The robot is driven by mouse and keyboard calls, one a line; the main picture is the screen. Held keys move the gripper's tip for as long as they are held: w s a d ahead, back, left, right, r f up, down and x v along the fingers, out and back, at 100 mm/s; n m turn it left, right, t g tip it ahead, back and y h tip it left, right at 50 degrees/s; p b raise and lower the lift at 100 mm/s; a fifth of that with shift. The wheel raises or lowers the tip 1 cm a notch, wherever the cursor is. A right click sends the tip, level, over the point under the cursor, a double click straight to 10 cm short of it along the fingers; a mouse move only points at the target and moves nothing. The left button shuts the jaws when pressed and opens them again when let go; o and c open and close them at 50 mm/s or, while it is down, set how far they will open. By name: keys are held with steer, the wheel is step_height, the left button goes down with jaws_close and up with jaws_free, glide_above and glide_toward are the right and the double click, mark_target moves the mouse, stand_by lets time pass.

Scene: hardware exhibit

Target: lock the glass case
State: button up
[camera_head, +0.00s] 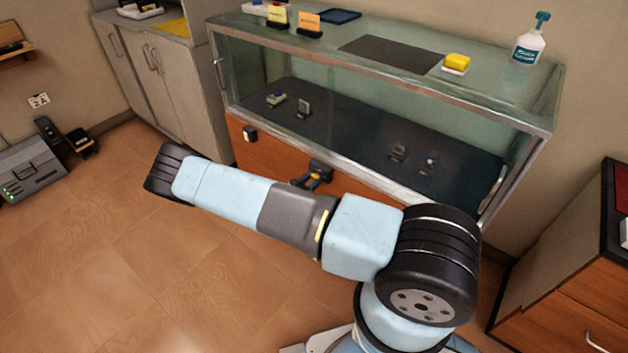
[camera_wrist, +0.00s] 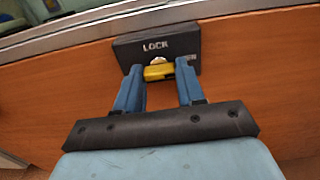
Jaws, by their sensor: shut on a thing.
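The glass case (camera_head: 300,90) stands against the wall on an orange-brown wooden base; its front glass looks closed. A black lock box marked LOCK (camera_wrist: 165,42) is on the wooden front just under the metal frame; it also shows in the head view (camera_head: 320,165). My gripper (camera_wrist: 159,73) has its blue fingers shut on a yellow key (camera_wrist: 157,71) at the lock's round silver keyhole. The key's tip is hidden, so how deep it sits I cannot tell. In the head view my arm partly hides the wooden front.
On the case top are a yellow sponge (camera_head: 457,62), a spray bottle (camera_head: 529,40), a dark mat (camera_head: 392,54) and small cards (camera_head: 308,22). Small exhibits (camera_head: 304,108) sit inside. A wooden cabinet (camera_head: 560,260) stands at right.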

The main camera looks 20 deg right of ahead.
steer(key=shift+w, duration=0.1)
steer(key=shift+c, duration=0.8)
steer(key=shift+d, duration=0.15)
steer(key=n, duration=1.7)
steer(key=shift+a+f+n, duration=0.1)
steer(key=shift+a+n, duration=0.3)
